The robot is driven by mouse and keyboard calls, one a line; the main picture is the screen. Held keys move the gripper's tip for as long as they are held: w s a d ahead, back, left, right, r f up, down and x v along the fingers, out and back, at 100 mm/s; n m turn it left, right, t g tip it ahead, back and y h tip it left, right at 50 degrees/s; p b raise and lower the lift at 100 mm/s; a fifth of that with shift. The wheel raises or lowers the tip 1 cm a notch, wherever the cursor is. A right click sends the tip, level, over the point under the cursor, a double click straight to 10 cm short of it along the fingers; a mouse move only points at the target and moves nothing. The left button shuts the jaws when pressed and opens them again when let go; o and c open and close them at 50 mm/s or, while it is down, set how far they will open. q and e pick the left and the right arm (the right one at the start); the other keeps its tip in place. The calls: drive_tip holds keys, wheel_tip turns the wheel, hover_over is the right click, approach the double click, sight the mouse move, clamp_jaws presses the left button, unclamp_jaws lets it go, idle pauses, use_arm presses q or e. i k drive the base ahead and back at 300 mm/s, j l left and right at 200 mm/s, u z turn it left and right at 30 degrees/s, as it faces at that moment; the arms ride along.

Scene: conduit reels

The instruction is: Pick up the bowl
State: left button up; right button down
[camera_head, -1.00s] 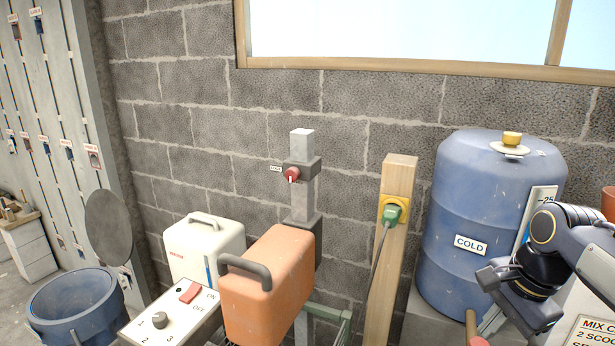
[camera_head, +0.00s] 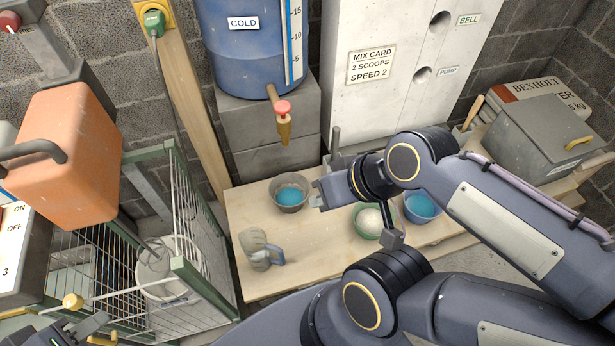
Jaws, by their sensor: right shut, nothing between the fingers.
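Several bowls stand on the pale wooden bench (camera_head: 325,262). A grey bowl (camera_head: 287,207) with blue contents is under the drum's tap. A green bowl (camera_head: 361,231) with white powder and a blue bowl (camera_head: 422,208) with blue contents stand to its right, both partly hidden by my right arm. My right gripper (camera_head: 316,195) is shut and empty, just right of the grey bowl in the picture; I cannot tell whether it touches the rim. My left gripper (camera_head: 74,330) seems to show at the bottom left edge, mostly cut off; its jaws cannot be made out.
A blue drum (camera_head: 245,60) stands on grey blocks, with a red-handled tap (camera_head: 283,112) hanging over the bench. A wire cage (camera_head: 180,215) and orange canister (camera_head: 65,160) are left, a grey lidded box (camera_head: 540,135) right.

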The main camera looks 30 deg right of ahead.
sight(290, 191)
drive_tip(key=z, duration=0.95)
drive_tip(key=k+u, duration=0.35)
drive_tip(key=k+j+u, duration=0.2)
drive_tip(key=u, duration=0.15)
drive_tip(key=l+u, duration=0.25)
drive_tip(key=u, duration=0.2)
drive_tip(key=l+u, duration=0.25)
drive_tip(key=u, duration=0.2)
drive_tip(key=k+l+u, duration=0.1)
drive_tip(key=u, duration=0.35)
drive_tip(key=k+l+u, duration=0.1)
drive_tip(key=l+u, duration=0.15)
drive_tip(key=u, duration=0.2)
drive_tip(key=k+l, duration=0.25)
drive_tip(key=l, duration=0.2)
drive_tip(key=k+l, duration=0.3)
drive_tip(key=l, duration=0.15)
